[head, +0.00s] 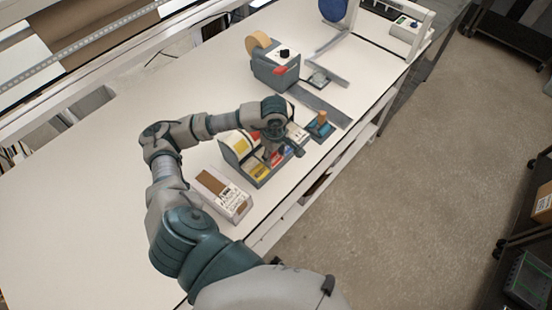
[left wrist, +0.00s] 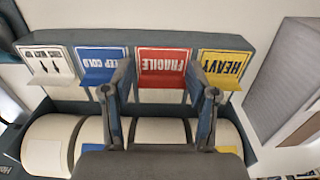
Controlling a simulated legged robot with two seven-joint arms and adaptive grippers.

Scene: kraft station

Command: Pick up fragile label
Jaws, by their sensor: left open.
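The red FRAGILE label (left wrist: 163,64) sticks out of its slot on a grey label dispenser (left wrist: 150,37), upside down in the left wrist view. My left gripper (left wrist: 160,80) is open, with one finger on each side of the label's near edge. No label is between the fingers as a held thing; I cannot tell whether they touch it. In the head view my left gripper (head: 281,146) is over the dispenser (head: 229,158) and hides part of it. My right gripper does not show.
A blue KEEP COLD label (left wrist: 100,62) and a yellow HEAVY label (left wrist: 226,66) flank the red one, close to the fingers. Label rolls (left wrist: 160,131) sit below. A box (head: 222,195), a stamp (head: 321,127) and a tape dispenser (head: 276,68) stand on the white table (head: 90,205).

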